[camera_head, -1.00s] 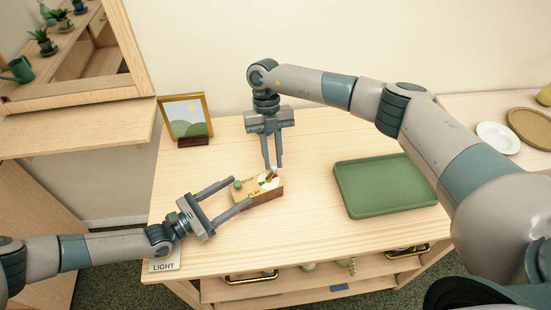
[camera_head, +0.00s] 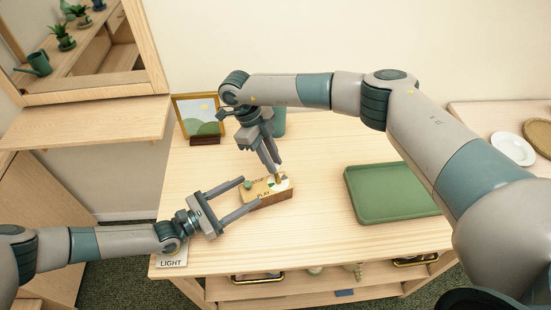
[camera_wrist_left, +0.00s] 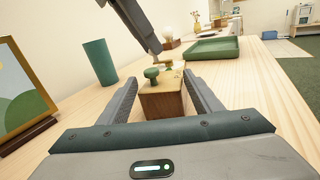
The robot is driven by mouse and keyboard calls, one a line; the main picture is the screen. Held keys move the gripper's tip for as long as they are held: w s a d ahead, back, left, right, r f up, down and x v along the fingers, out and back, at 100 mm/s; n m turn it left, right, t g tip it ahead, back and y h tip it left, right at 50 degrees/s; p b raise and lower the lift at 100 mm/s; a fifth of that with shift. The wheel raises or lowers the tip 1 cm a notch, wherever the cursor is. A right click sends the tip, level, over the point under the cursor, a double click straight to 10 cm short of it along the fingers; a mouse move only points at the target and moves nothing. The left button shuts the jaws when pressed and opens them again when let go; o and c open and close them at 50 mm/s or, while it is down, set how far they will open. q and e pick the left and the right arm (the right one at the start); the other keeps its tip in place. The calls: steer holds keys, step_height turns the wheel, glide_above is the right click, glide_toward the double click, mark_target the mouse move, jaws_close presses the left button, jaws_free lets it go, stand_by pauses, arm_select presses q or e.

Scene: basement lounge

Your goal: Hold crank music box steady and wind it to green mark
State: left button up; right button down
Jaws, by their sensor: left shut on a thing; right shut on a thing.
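The crank music box (camera_head: 267,199) is a small wooden block on the table, its top lettered PLAY and partly hidden. A green knob (camera_head: 248,185) stands at its left end, also seen in the left wrist view (camera_wrist_left: 151,73). A pale dial with a green mark (camera_head: 285,184) lies around the crank (camera_head: 277,179). My left gripper (camera_head: 251,192) is shut on the box, one finger along each side, as the left wrist view (camera_wrist_left: 160,103) shows. My right gripper (camera_head: 276,168) comes from above, tilted, shut on the crank handle; its fingertips hide part of the handle and dial.
A framed picture (camera_head: 198,112) and a teal cup (camera_head: 279,122) stand at the back. A green tray (camera_head: 392,214) lies to the right. A LIGHT label (camera_head: 171,263) is at the front left. The table between box and tray is clear.

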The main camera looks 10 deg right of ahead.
arm_select(q)
steer(key=shift+f, duration=0.1)
arm_select(e)
steer(key=n, duration=0.1)
steer(key=a+n+t, duration=0.1)
steer(key=n, duration=0.1)
steer(key=s+n, duration=0.1)
steer(key=shift+a+n+t+h, duration=0.3)
steer(key=shift+n+h, duration=0.1)
steer(key=n, duration=0.1)
steer(key=n+t, duration=0.1)
steer(key=n, duration=0.1)
steer(key=s+n, duration=0.1)
steer(key=shift+a+n+t, duration=0.3)
steer(key=shift+a+t, duration=0.1)
steer(key=n, duration=0.1)
steer(key=s+n+t, duration=0.1)
steer(key=n, duration=0.2)
steer(key=shift+s+a+n+t, duration=0.15)
steer(key=shift+s+n+t, duration=0.15)
steer(key=shift+t, duration=0.1)
steer(key=n+y, duration=0.1)
steer(key=n, duration=0.1)
steer(key=s+n+t, duration=0.1)
steer(key=n, duration=0.2)
steer(key=shift+s+t+y, duration=0.2)
steer(key=shift+t+y, duration=0.1)
steer(key=shift+y, duration=0.1)
steer(key=shift+n, duration=0.3)
